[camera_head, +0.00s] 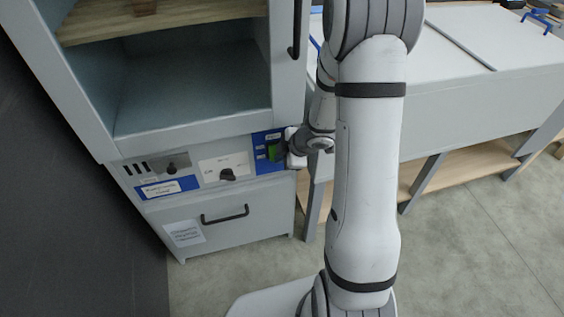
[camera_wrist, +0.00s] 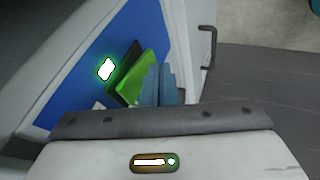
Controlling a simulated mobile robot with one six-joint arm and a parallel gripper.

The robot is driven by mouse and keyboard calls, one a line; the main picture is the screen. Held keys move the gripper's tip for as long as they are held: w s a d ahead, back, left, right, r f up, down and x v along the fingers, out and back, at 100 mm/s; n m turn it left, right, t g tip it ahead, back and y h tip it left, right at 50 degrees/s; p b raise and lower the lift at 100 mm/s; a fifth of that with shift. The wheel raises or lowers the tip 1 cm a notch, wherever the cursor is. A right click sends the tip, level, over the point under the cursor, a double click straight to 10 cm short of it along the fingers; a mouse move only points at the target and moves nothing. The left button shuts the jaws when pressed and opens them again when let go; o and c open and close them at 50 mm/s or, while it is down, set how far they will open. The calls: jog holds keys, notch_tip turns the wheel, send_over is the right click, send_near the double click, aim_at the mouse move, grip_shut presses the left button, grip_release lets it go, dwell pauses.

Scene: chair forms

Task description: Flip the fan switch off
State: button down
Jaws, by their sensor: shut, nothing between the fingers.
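The fan switch is a green rocker (camera_wrist: 143,78) on a blue panel (camera_wrist: 75,62) in the wrist view. A white indicator with a green glow (camera_wrist: 106,69) is lit beside it. In the head view the green switch (camera_head: 272,153) sits at the right end of the cabinet's control strip. My gripper (camera_wrist: 167,72) is shut and empty, its blue-grey fingertips right at the rocker's right side. Whether they touch it I cannot tell. In the head view my gripper (camera_head: 283,150) is at the panel, and its fingertips partly hide the switch.
The cabinet (camera_head: 215,127) has an open compartment above the strip and a drawer with a black handle (camera_head: 225,214) below. A black knob (camera_head: 228,174) and another knob (camera_head: 172,167) are left of the switch. A grey-white table (camera_head: 470,95) stands close on the right.

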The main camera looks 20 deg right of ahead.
jog(key=shift+w, duration=0.15)
jog(key=shift+w+f, duration=0.1)
jog(key=shift+w, duration=0.1)
dwell(0.4)
jog(key=shift+r+p, duration=0.85)
jog(key=shift+p, duration=0.25)
jog(key=shift+w, duration=0.1)
